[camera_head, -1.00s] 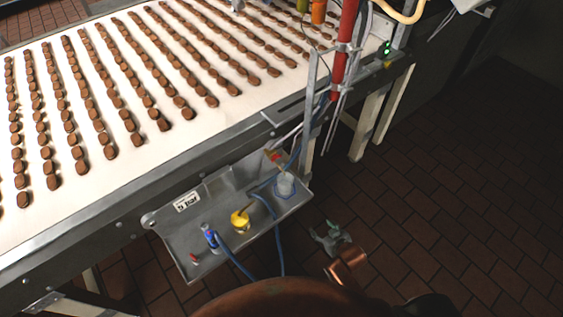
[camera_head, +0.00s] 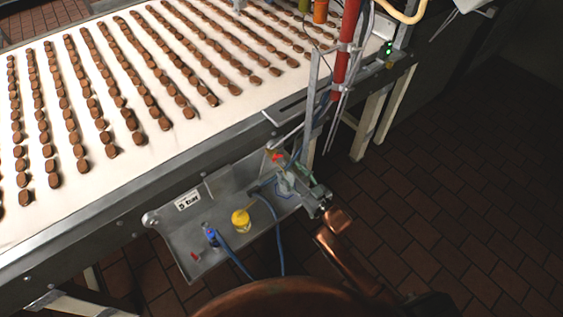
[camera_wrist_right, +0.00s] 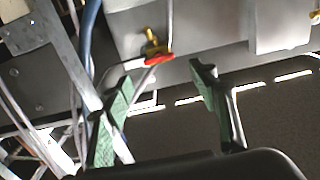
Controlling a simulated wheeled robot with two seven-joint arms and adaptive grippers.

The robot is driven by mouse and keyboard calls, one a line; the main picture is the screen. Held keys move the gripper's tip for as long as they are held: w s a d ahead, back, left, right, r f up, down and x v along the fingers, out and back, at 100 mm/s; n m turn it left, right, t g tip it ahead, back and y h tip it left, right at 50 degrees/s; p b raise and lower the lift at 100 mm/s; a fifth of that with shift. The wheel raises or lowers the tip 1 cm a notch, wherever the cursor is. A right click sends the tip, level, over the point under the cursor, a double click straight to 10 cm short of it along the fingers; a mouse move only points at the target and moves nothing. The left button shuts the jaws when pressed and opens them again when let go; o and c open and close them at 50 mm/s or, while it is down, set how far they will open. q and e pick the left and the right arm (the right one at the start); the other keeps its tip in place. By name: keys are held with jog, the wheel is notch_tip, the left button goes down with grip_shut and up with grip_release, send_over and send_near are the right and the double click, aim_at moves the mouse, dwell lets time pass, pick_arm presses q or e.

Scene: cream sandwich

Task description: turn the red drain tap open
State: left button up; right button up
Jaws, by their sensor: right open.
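The red drain tap (camera_head: 277,156) shows in the head view at the back right of the metal tray, under the conveyor's edge. In the right wrist view its red handle (camera_wrist_right: 160,59) lies nearly level below a brass valve body (camera_wrist_right: 154,42). My right gripper (camera_head: 303,184) is at the tray's right end, a little right of and nearer than the tap. In the right wrist view my gripper (camera_wrist_right: 162,78) is open and empty, its green-padded fingers on either side of the tap's line, the tap beyond the tips. My left gripper is not in view.
Blue hoses, cables and a metal upright (camera_head: 311,95) stand close by. The conveyor (camera_head: 75,205) carries rows of brown biscuits.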

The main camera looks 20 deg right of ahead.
aim_at(277, 157)
jog(key=b+x, duration=0.1)
jog(key=x, duration=0.5)
jog(key=shift+c, duration=0.2)
jog(key=c, duration=1.1)
